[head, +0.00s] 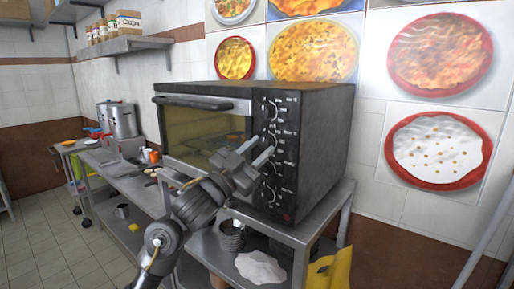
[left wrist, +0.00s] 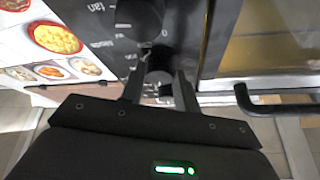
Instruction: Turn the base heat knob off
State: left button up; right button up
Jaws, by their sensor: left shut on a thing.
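A large dark oven (head: 310,150) stands on a steel table with a column of several knobs on the right of its front. My left gripper (head: 256,150) reaches up to this panel, its fingers at the middle knobs. In the left wrist view, which shows the panel upside down, my left gripper (left wrist: 158,92) has its fingers on either side of a round black oven knob (left wrist: 160,64) and is shut on it. Another black knob (left wrist: 140,17) is beyond it. The labels are too blurred to tell which is base heat. My right gripper is not in view.
The oven door handle (head: 194,102) runs along the door top, left of the knobs; it also shows in the wrist view (left wrist: 270,105). The steel table (head: 312,226) has a lower shelf with stacked bowls (head: 231,236). A stockpot (head: 122,120) stands far left.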

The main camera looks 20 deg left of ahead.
pick_arm(q)
jog(key=shift+d+n+t+y+p, duration=0.15)
jog(key=shift+n+t+y, duration=0.25)
jog(key=shift+n, duration=0.45)
jog(key=shift+a+n+t+y+p, duration=0.1)
jog(key=shift+n+t+y+p, duration=0.1)
jog(key=shift+n+y, duration=0.55)
jog(key=shift+n, duration=0.4)
jog(key=o, duration=1)
jog(key=b+v, duration=0.3)
jog(key=v, duration=0.7)
jog(key=shift+s+f, duration=0.25)
jog(key=shift+s, duration=0.1)
